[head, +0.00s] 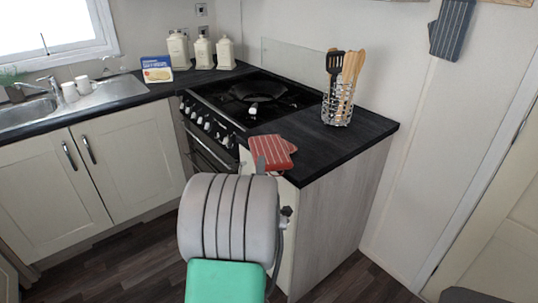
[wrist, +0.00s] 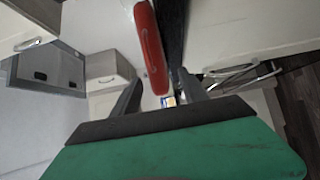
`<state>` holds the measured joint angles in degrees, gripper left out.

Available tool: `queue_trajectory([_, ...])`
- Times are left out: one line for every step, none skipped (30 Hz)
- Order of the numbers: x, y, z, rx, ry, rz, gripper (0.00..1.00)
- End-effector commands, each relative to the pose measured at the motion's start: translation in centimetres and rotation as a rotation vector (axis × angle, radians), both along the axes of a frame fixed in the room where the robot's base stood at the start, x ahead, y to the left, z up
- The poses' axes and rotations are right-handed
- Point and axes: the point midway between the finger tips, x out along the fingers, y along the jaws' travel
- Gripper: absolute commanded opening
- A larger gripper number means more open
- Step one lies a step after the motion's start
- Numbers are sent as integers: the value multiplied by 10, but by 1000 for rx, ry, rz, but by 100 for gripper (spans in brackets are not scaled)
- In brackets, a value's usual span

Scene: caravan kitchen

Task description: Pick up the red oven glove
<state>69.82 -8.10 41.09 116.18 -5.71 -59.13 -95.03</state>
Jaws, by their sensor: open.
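The red oven glove (head: 275,153) with pale stripes lies at the front edge of the dark worktop (head: 345,151), to the right of the stove. In the wrist view the glove (wrist: 149,45) shows nearly edge-on, as a narrow red strip with a pale line. My gripper (wrist: 158,80) is open, and the glove's near end appears between its two grey fingers. In the head view my gripper (head: 260,164) is mostly hidden behind my wrist, with a grey finger showing in front of the glove. I cannot tell whether a finger touches it.
A wire utensil holder (head: 337,108) stands at the back of the worktop. The black stove (head: 250,98) with a pan is left of the glove. A grey striped glove (head: 452,28) hangs on the wall. White canisters (head: 203,50) and a sink (head: 28,110) are farther left.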

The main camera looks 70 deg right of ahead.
Motion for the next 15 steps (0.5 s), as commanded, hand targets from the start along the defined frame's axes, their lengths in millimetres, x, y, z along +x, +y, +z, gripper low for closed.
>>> queue_trajectory([4, -6, 1, 2, 1, 2, 52])
queue_trajectory([6, -9, 1, 1, 2, 2, 52])
queue_trajectory([10, -15, 1, 2, 1, 2, 52])
queue_trajectory([13, -19, 2, 2, 0, 3, 52])
queue_trajectory([16, -25, 2, 2, 1, 3, 52])
queue_trajectory([20, -31, 2, 2, 1, 3, 52])
queue_trajectory([21, -36, 1, 2, 0, 2, 52])
queue_trajectory([23, -40, 1, 2, -1, 2, 52])
queue_trajectory([25, -44, 1, 3, -1, 2, 52])
queue_trajectory([26, -46, 1, 3, -2, 1, 52])
queue_trajectory([26, -47, 1, 3, -2, 1, 52])
queue_trajectory([26, -48, 1, 3, -2, 1, 52])
queue_trajectory([26, -48, 1, 2, -2, 1, 52])
queue_trajectory([26, -48, 1, 2, -2, 1, 52])
queue_trajectory([26, -48, 1, 2, -2, 1, 52])
